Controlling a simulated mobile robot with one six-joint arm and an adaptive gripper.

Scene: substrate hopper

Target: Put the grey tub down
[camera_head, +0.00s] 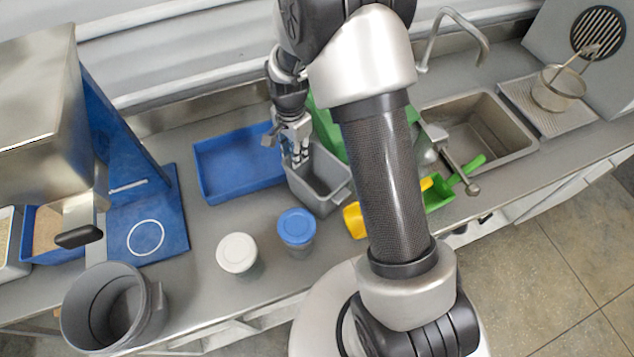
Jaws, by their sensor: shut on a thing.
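The grey tub (325,199) is a rectangular open container near the middle of the counter, between the blue tray and my arm. My gripper (297,158) points down at its far left wall and is shut on the rim there. The tub looks roughly level and its visible inside is empty. Whether its base touches the counter or hangs just above it, I cannot tell. My forearm hides the area just right of it.
A blue tray (222,168) lies left of the tub. A blue-lidded jar (296,230) and a white-lidded jar (238,255) stand in front. A yellow scoop (355,221), green scoop (440,192) and green container (326,128) are close right. A round grey bucket (112,308) stands front left.

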